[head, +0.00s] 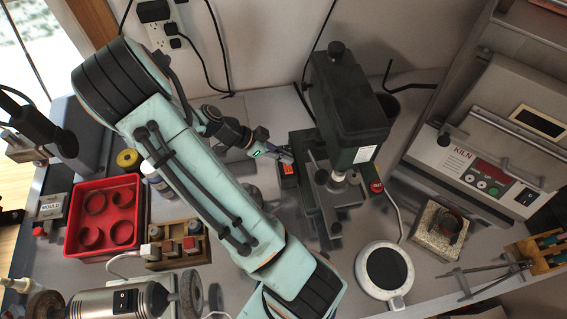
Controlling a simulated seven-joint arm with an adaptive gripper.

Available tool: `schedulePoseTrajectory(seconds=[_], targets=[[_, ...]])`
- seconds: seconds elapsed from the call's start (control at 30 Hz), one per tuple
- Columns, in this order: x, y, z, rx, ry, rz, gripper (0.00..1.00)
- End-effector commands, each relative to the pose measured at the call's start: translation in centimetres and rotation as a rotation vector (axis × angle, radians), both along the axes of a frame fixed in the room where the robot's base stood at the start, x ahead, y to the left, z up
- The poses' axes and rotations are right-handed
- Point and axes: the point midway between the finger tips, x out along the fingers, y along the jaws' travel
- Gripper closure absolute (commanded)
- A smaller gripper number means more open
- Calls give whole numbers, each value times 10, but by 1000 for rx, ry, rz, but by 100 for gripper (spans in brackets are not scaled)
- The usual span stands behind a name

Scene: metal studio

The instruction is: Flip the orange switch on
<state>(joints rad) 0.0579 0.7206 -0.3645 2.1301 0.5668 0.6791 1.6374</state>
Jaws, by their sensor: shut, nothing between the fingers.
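The orange switch (287,169) is a small orange rocker on a dark box at the left side of the green drill press (345,110), near the middle of the head view. My gripper (285,156) is shut and empty. Its fingertips are just above the switch in the picture, very close to it. I cannot tell whether they touch it. The switch is too small here to tell which way it is tipped.
A red tray (101,248) with several rings is at the left. A block with several knobs (176,247), a bench grinder (120,302) and a round white plate (385,291) stand toward the front. A kiln (490,165) is at the right.

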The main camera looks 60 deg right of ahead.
Motion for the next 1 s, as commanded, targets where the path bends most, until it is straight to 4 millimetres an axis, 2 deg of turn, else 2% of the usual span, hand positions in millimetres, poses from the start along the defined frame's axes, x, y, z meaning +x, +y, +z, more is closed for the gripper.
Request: schedulePoseTrajectory(seconds=[0.1,0.3,1.0], targets=[[-1,3,-18,3,3,3,100],[-1,4,-33,2,1,4,100],[-3,6,-42,1,-3,4,100]])
